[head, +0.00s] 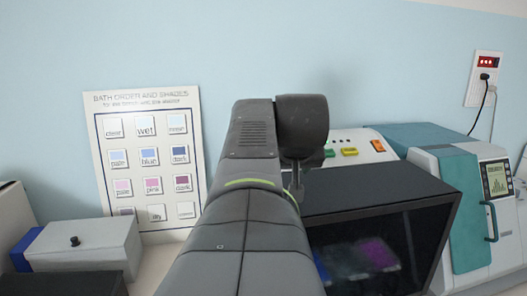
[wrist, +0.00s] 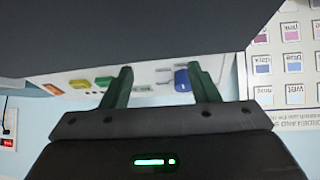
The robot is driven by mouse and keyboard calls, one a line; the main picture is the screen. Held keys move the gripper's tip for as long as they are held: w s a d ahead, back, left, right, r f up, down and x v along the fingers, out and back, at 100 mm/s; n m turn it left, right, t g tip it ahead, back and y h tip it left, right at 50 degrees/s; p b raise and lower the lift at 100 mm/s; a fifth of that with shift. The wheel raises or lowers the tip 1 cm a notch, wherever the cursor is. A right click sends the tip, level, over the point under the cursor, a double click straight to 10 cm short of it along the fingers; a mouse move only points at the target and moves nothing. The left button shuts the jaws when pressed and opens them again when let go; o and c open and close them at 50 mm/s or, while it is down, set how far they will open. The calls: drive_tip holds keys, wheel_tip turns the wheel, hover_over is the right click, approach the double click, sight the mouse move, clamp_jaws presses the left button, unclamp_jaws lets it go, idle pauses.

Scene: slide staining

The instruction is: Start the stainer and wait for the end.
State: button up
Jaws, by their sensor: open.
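The stainer (head: 385,193) is a dark box with a glass front, right of centre in the head view. Behind its top stands a pale control panel (head: 340,136) with green, yellow and red-orange buttons. In the wrist view, which is upside down, the panel shows a green button (wrist: 104,82), a yellow button (wrist: 79,84), an orange one (wrist: 52,89) and a blue knob (wrist: 182,80). My gripper (wrist: 160,68) is open, and the blue knob appears between its fingers, nearer one of them. I cannot tell how far off it is. My arm hides part of the panel in the head view.
A bath order chart (head: 150,160) leans on the wall at left. A grey lidded box (head: 85,250) stands below it. A teal and white machine (head: 465,200) with a screen stands at right. A wall socket with a red display (head: 486,78) is above it.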

clamp_jaws()
idle(0.3)
idle(1.6)
